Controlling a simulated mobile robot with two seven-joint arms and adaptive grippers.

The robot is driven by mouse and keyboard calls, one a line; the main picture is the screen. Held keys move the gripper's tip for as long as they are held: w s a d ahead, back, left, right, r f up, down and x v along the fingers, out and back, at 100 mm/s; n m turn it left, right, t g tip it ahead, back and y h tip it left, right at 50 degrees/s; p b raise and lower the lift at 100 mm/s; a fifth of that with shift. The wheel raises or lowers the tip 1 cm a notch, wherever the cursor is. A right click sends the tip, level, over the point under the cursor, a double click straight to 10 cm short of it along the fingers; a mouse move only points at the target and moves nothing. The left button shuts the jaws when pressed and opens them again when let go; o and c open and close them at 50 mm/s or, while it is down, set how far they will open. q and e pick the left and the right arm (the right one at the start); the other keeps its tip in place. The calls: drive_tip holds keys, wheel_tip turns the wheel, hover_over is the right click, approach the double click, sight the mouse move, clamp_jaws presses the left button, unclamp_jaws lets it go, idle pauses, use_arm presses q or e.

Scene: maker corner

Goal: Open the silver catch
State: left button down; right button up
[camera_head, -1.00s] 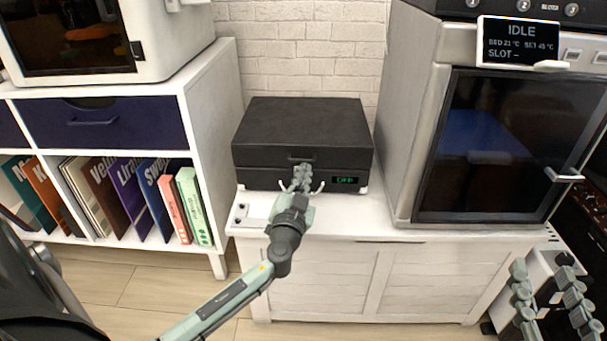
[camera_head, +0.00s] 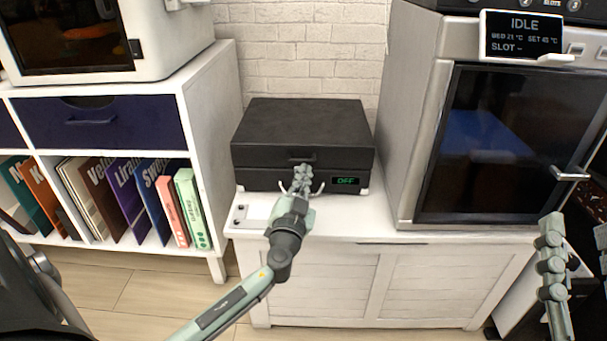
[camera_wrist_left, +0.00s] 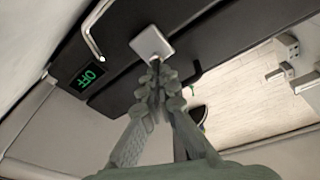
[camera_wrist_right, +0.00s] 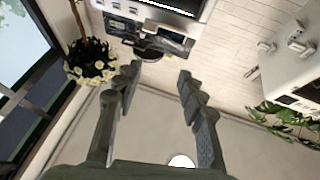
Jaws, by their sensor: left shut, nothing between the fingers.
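The black box (camera_head: 300,130) with a flat lid stands on the white cabinet. A small silver square plate, which looks like the catch (camera_wrist_left: 152,42), shows on the box's front in the left wrist view. In the head view my gripper covers that spot. My left gripper (camera_head: 302,172) is shut and empty, with its tips (camera_wrist_left: 157,68) right at the plate's edge; I cannot tell whether they touch it. My right gripper (camera_wrist_right: 158,72) is open and empty, away from the box; in the head view it shows at the right (camera_head: 552,225).
The box front has a green OFF display (camera_head: 345,181) and a bent silver bar (camera_wrist_left: 92,32) beside the plate. A large oven-like machine (camera_head: 490,140) stands close on the right. A white shelf (camera_head: 212,110) with books is on the left. The cabinet top (camera_head: 390,228) in front is mostly clear.

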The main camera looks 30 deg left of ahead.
use_arm(q)
drive_tip(key=shift+s+f+b, duration=0.1)
drive_tip(key=shift+f+b, duration=0.05)
drive_tip(key=shift+b, duration=0.65)
drive_tip(key=shift+d, duration=0.1)
use_arm(e)
drive_tip(key=r+t, duration=0.1)
drive_tip(key=s+d+r+t, duration=0.1)
drive_tip(key=s+r+t, duration=0.1)
drive_tip(key=shift+s+d+r+y, duration=0.1)
drive_tip(key=shift+d+y, duration=0.2)
use_arm(q)
drive_tip(key=shift+b, duration=0.35)
use_arm(e)
drive_tip(key=shift+s+d+r+t, duration=0.1)
drive_tip(key=shift+s+t, duration=0.05)
drive_tip(key=shift+t, duration=0.15)
